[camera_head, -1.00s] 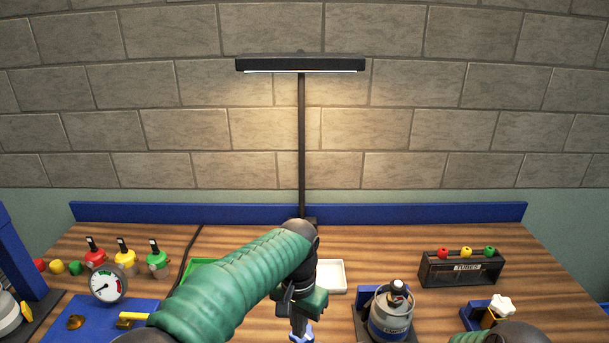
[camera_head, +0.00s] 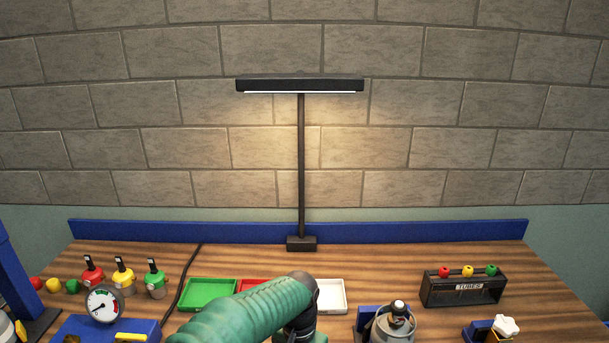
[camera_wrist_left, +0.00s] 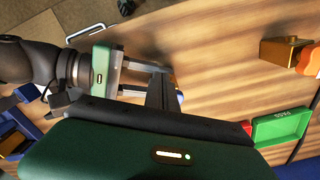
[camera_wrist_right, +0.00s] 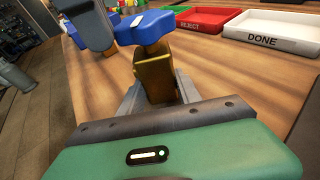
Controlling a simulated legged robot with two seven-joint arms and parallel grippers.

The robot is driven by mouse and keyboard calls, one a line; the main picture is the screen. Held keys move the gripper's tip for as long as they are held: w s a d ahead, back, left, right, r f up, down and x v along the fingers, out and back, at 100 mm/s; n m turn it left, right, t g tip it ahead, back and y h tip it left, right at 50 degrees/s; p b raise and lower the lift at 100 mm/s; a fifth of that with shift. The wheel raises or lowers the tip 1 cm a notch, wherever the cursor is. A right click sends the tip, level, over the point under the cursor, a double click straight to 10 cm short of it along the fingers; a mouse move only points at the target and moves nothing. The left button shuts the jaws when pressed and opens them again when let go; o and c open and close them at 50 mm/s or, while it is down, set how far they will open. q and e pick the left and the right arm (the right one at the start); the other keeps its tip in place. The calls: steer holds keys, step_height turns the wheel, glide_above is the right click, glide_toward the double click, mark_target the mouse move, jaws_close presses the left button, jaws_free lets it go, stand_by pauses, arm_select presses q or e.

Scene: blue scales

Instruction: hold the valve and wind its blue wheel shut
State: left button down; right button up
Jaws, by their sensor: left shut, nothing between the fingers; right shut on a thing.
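The valve is a brass body (camera_wrist_right: 155,76) with a lobed blue wheel (camera_wrist_right: 146,27) on top, in the right wrist view. My right gripper (camera_wrist_right: 158,92) is shut on the brass body and holds it upright above the wooden bench. My left gripper is shut and empty; its grey fingers (camera_wrist_right: 95,30) are beside the left edge of the blue wheel in that view, and I cannot tell whether they touch it. The head view shows neither gripper's fingertips nor the valve.
Green (camera_head: 208,293), red and white (camera_head: 331,296) trays lie mid-bench. A grey canister (camera_head: 394,327), a white-knobbed valve (camera_head: 504,325) and a TUBES rack (camera_head: 465,286) stand right. A lamp post (camera_head: 301,170) rises at the back.

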arm_select(q)
steer(key=shift+w, duration=0.15)
steer(key=shift+w+a, duration=0.1)
steer(key=shift+a, duration=0.25)
steer(key=shift+w+a, duration=0.3)
steer(key=shift+a, duration=0.35)
steer(key=shift+w+a, duration=0.45)
steer(key=shift+a, duration=0.05)
arm_select(e)
steer(key=shift+s, duration=0.1)
steer(key=shift+a, duration=0.1)
arm_select(q)
steer(key=shift+a, duration=0.1)
step_height(320, 180, up, 6)
steer(key=shift+s+a, duration=0.25)
stand_by(0.5)
